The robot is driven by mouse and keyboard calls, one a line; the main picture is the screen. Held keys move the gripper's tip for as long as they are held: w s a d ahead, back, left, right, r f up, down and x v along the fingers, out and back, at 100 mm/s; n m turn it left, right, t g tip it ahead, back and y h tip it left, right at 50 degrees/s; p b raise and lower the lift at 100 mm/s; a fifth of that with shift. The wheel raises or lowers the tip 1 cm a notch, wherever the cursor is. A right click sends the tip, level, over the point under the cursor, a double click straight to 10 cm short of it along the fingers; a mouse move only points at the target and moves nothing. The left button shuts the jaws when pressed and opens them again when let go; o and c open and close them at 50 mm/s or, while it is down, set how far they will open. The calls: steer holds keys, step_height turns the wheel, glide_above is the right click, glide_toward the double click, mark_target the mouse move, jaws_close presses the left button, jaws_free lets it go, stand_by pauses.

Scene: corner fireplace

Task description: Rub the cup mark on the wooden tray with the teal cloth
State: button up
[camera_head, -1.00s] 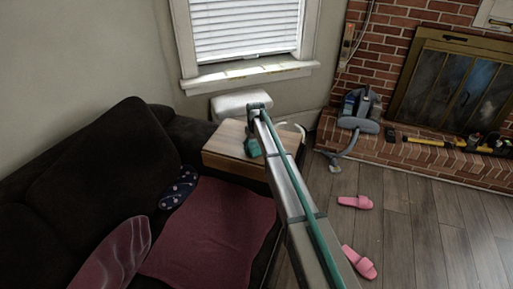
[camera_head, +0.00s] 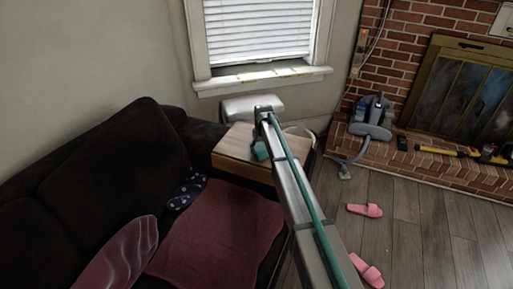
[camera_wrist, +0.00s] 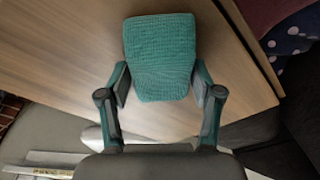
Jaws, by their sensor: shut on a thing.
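The teal cloth (camera_wrist: 160,62) is a folded, textured pad between the fingers of my gripper (camera_wrist: 160,88) in the wrist view. My gripper is shut on it. The wooden tray (camera_wrist: 60,50) fills much of the wrist view as a light brown wood surface under the cloth. In the head view the wooden tray (camera_head: 232,147) lies at the sofa's far end, and the cloth (camera_head: 261,151) shows as a small teal patch over it. I cannot tell whether the cloth touches the wood. No cup mark can be made out; the cloth and gripper hide part of the surface.
The dark sofa (camera_head: 75,185) with a red blanket (camera_head: 215,235) stands left of the tray. A window sill (camera_head: 262,80) is behind. A vacuum (camera_head: 371,118) sits on the brick hearth, and pink slippers (camera_head: 364,210) lie on the floor at right.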

steer(key=d, duration=0.2)
steer(key=s+d, duration=0.1)
steer(key=d, duration=0.1)
steer(key=shift+s, duration=0.2)
steer(key=shift+d+r+p, duration=0.1)
steer(key=shift+d+p, duration=0.2)
steer(key=shift+p, duration=0.15)
steer(key=shift+w+a, duration=0.25)
steer(key=shift+a, duration=0.4)
steer(key=shift+w+a, duration=0.2)
steer(key=shift+a, duration=0.4)
steer(key=shift+w+a+p, duration=0.1)
steer(key=shift+w+a, duration=0.2)
steer(key=shift+a, duration=0.65)
steer(key=shift+w+a+p, duration=0.15)
steer(key=shift+w+a, duration=0.1)
steer(key=shift+a, duration=0.7)
steer(key=shift+w+a+p, duration=0.1)
steer(key=shift+w+a, duration=0.2)
steer(key=shift+a, duration=0.65)
step_height(320, 180, up, 3)
steer(key=shift+s+d+r+p, duration=0.1)
steer(key=shift+d+r+p, duration=0.1)
steer(key=shift+p, duration=0.45)
steer(key=shift+a+r+p, duration=0.1)
steer(key=shift+r+p, duration=0.9)
steer(key=shift+r, duration=1.25)
